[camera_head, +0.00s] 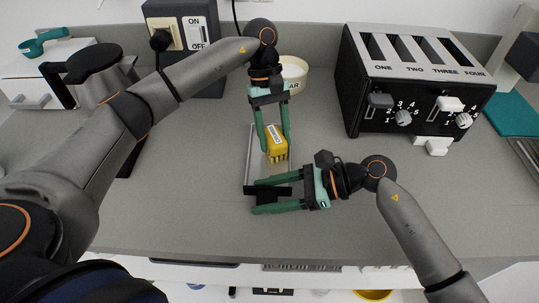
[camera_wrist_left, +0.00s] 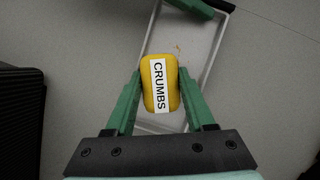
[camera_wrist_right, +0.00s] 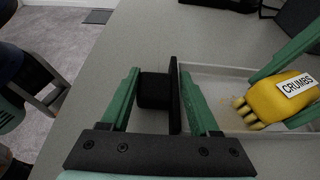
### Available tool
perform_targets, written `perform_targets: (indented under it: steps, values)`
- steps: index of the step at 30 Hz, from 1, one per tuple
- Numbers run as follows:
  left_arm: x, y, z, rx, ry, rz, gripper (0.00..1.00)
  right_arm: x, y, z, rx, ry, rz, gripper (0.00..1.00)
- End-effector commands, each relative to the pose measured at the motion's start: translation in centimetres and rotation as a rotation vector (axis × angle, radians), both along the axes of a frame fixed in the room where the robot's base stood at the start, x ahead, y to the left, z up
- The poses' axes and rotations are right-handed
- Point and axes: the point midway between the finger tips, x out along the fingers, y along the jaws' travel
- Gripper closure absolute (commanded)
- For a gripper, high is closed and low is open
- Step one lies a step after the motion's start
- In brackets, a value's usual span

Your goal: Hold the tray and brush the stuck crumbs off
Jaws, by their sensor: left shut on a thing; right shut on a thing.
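A yellow brush (camera_head: 276,142) with a white CRUMBS label is gripped by my left gripper (camera_head: 273,148). In the left wrist view the brush (camera_wrist_left: 160,82) sits between both fingers, over the shallow pale tray (camera_wrist_left: 199,40). Small orange-brown crumbs (camera_wrist_left: 178,48) lie on the tray floor beside it. My right gripper (camera_head: 257,198) is shut on the black tray handle (camera_head: 272,192) at the tray's near end. The right wrist view shows the handle (camera_wrist_right: 153,90) between the fingers and the brush bristles (camera_wrist_right: 247,113) low over the tray; I cannot tell if they touch it.
A black toaster (camera_head: 400,95) stands to the right on the grey counter. A pale round jar (camera_head: 293,75) stands behind the tray, and a box with an ON/OFF switch (camera_head: 197,35) at the back. The counter (camera_head: 190,190) left of the tray is clear.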

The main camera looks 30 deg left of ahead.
Motion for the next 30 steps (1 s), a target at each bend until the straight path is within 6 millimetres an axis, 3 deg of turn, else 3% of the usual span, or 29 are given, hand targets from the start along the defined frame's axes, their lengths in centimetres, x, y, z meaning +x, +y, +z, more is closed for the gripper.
perform_targets:
  steps: [1,12,26,30]
  values:
    - [0.2,-0.2,-0.1,0.001,0.001,0.000,1.00,-0.1,-0.3,-0.8,-0.018,0.003,0.001,1.00]
    - [-0.8,2.3,0.3,-0.001,-0.001,0.000,1.00,-0.1,-0.3,-0.8,-0.018,0.003,0.001,1.00]
    - [-0.8,2.1,-0.1,-0.002,0.000,-0.001,1.00,-0.1,-0.3,-0.8,-0.018,0.003,0.000,1.00]
    - [-1.6,2.1,-0.2,-0.001,0.000,0.000,1.00,0.0,-0.3,-0.8,-0.018,0.002,0.000,1.00]
